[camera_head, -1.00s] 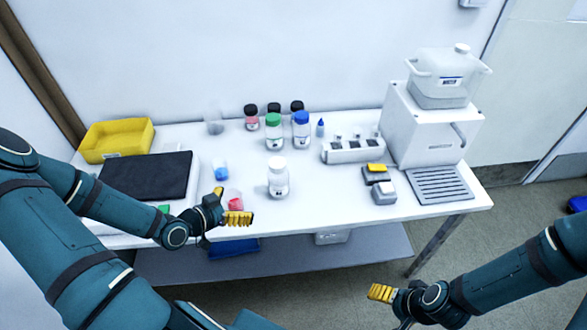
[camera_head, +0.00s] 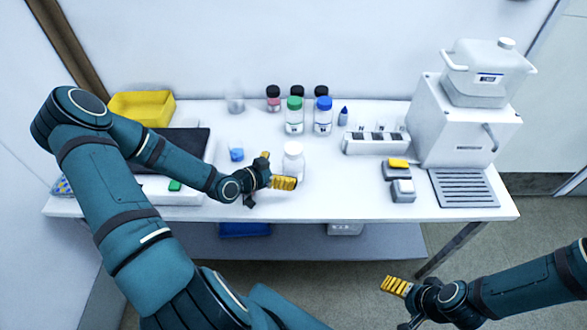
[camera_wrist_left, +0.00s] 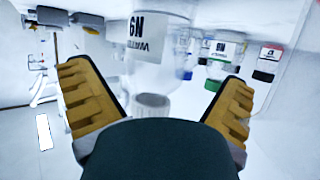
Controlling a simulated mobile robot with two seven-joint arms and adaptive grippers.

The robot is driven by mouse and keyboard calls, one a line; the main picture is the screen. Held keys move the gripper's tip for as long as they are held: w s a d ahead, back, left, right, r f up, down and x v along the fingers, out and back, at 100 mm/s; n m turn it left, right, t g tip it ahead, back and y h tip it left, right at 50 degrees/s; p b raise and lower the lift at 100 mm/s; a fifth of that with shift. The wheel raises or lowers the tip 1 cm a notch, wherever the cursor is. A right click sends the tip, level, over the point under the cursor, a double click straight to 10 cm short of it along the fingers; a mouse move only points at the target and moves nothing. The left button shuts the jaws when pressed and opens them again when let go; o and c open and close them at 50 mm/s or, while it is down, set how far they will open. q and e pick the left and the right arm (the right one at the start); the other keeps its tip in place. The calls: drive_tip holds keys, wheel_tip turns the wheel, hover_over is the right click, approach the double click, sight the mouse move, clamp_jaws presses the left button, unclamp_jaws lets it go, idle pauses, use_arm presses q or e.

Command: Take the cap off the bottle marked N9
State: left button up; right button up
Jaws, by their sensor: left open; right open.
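The N9 bottle (camera_head: 293,166) is a clear-white bottle with a white cap (camera_head: 293,148), upright near the front middle of the table. My left gripper (camera_head: 277,169) is open and empty, just left and in front of the bottle. Its spread yellow fingers (camera_wrist_left: 155,80) frame the cap in the wrist view; I cannot tell whether they touch. My right gripper (camera_head: 396,286) is open and empty, in front of the table.
Green-capped (camera_head: 294,117) and blue-capped (camera_head: 323,117) bottles stand behind N9, with several dark-capped ones behind. A beaker with blue contents (camera_head: 236,151) stands to the left. A white rack (camera_head: 375,145) and small grey devices (camera_head: 402,190) are to the right.

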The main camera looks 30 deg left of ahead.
use_arm(q)
drive_tip(key=x, duration=0.5)
drive_tip(key=shift+d+b, duration=0.15)
drive_tip(key=shift+b, duration=0.2)
drive_tip(key=c, duration=1.3)
drive_tip(key=shift+o, duration=0.2)
